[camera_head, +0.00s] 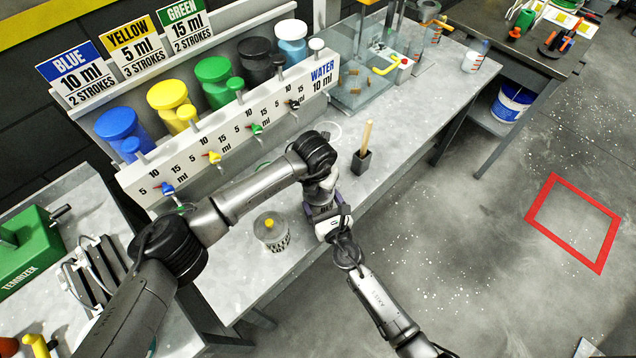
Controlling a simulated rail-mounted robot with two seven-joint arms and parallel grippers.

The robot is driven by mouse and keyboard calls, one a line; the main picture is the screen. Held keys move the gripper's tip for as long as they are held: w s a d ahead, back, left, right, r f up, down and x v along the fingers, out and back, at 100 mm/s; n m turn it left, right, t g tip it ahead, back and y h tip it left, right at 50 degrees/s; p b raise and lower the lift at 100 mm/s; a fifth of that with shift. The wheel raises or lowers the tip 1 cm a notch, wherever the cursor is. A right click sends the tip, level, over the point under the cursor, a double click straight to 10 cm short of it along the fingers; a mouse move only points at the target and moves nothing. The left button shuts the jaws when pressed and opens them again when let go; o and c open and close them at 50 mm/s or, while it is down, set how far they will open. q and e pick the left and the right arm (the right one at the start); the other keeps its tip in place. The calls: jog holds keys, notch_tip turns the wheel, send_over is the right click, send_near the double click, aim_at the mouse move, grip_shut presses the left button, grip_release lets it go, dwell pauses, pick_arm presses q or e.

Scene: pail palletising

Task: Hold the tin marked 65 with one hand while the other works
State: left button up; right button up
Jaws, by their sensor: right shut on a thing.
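A small light tin (272,238) with a yellow spot on its lid and dark print on its side stands upright on the grey bench. I cannot read a 65 on it. My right gripper (331,222) comes up from the lower right, at the bench's front edge. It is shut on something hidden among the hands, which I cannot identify. My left gripper (322,203) reaches over the bench from the left and meets the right hand there. Its fingers are hidden, so its opening is unclear. Both hands are to the right of the tin and apart from it.
A white dispenser rack (165,180) with coloured jars and small taps lines the back of the bench. A dark holder (361,163) with a wooden stick stands behind the hands. A green machine (28,250) is at left. A red floor frame (573,222) lies at right on open floor.

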pick_arm(q)
jog(key=shift+c, duration=0.2)
grip_shut()
jog(key=shift+r, duration=0.35)
dwell(0.8)
jog(key=shift+r, duration=0.85)
jog(key=shift+r, duration=2)
pick_arm(e)
jog(key=o, duration=1.1)
